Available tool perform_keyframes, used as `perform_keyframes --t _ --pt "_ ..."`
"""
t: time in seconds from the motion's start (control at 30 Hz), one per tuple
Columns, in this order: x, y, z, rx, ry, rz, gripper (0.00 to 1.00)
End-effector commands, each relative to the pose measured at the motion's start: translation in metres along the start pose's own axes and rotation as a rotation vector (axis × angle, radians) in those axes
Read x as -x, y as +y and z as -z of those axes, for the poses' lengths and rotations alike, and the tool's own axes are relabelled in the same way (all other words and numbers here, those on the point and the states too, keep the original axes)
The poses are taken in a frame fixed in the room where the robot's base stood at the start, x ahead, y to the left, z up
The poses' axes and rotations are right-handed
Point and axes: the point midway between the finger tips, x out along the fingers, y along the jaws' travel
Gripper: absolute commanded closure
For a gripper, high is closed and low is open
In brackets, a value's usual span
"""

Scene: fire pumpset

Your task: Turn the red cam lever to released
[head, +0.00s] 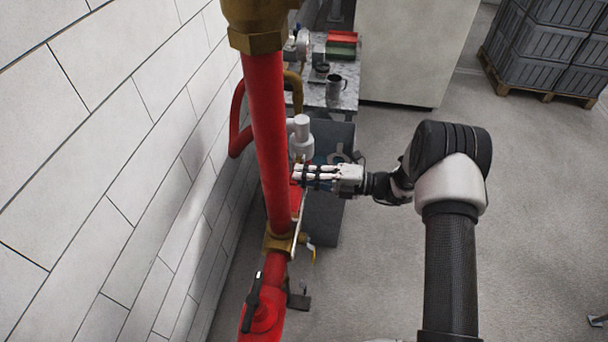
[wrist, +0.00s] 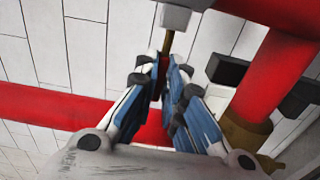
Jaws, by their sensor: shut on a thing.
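My gripper (head: 303,176) reaches in from the right, just behind the red vertical pipe, in the head view. In the wrist view its two blue-padded fingers (wrist: 161,78) come close together at the tips. They are shut on a narrow dark red piece (wrist: 163,66), which I take to be the red cam lever. The fingers cover most of it, so its angle cannot be told. A thin brass-coloured rod (wrist: 167,42) shows just beyond the tips, below a grey block (wrist: 176,17).
The red vertical pipe (head: 267,140) with brass fittings stands close left of my gripper. A black-handled red valve (head: 262,310) is below. The white block wall (head: 130,130) is at left. A table (head: 318,92) with a mug stands behind.

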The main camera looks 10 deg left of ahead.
Motion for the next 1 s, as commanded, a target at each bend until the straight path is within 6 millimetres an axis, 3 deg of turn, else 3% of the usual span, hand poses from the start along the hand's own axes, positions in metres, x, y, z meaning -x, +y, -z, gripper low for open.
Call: perform_keyframes --t 0.1,0.13,0.23,0.63,0.77,1.0 --pt "0.0 0.0 0.0 -0.005 0.0 -0.001 1.0" --pt "0.0 0.0 0.0 -0.004 0.0 -0.001 0.88" --pt "0.0 0.0 0.0 -0.003 0.0 -0.001 0.82" --pt "0.006 0.0 -0.001 0.0 -0.002 -0.001 0.82" --pt "0.026 0.0 -0.001 0.0 -0.005 0.0 0.82" --pt "0.078 0.0 -0.001 0.0 -0.004 -0.001 0.82"
